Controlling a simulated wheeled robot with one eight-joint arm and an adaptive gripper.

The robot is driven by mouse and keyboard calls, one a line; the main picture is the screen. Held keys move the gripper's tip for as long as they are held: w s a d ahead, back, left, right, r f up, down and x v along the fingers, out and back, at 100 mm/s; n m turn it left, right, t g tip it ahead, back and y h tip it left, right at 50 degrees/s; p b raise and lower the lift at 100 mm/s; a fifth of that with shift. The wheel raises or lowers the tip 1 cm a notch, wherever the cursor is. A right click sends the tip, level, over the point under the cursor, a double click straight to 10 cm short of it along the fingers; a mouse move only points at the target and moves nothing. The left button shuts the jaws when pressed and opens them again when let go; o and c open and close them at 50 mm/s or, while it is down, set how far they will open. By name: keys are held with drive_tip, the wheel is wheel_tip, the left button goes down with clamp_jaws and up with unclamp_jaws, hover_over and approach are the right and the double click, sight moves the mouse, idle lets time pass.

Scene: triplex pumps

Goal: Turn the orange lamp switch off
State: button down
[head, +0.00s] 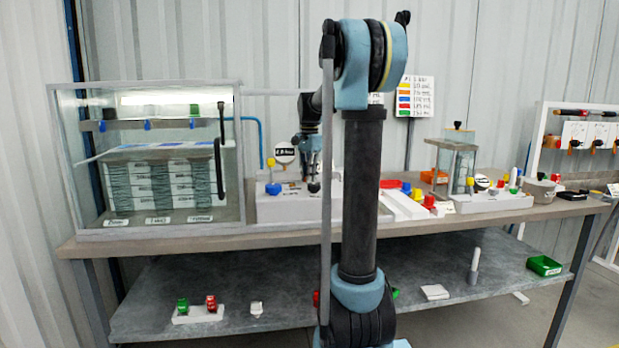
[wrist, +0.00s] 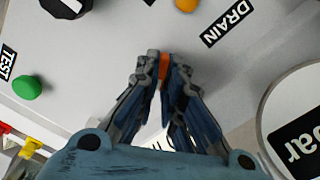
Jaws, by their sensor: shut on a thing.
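In the wrist view, my gripper (wrist: 164,62) points at a pale grey panel (wrist: 110,30), and its fingertips are closed together on a small orange piece, the orange lamp switch (wrist: 164,68). Only a sliver of the switch shows between the fingers, so its position, on or off, cannot be told. In the head view, my gripper (head: 310,170) is lowered over the white panel box on the bench, and the switch is hidden there.
Near the gripper are a green button (wrist: 27,87), a black knob (wrist: 65,6), a yellow-orange round part (wrist: 187,5) and a gauge (wrist: 300,135). A glass-walled tank (head: 160,185) stands left of the box. Small coloured parts lie to the right on the bench (head: 280,239).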

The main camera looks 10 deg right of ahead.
drive_tip(key=shift+w+n, duration=0.1)
drive_tip(key=shift+n, duration=0.2)
drive_tip(key=n, duration=0.5)
drive_tip(key=shift+w+a+n, duration=0.1)
drive_tip(key=shift+a+n, duration=0.05)
drive_tip(key=shift+n, duration=0.15)
drive_tip(key=n, duration=0.5)
drive_tip(key=shift+a+n, duration=0.1)
drive_tip(key=shift+n, duration=0.3)
drive_tip(key=c, duration=1.7)
unclamp_jaws()
wheel_tip(320, 180, up, 12)
drive_tip(key=shift+f, duration=0.1)
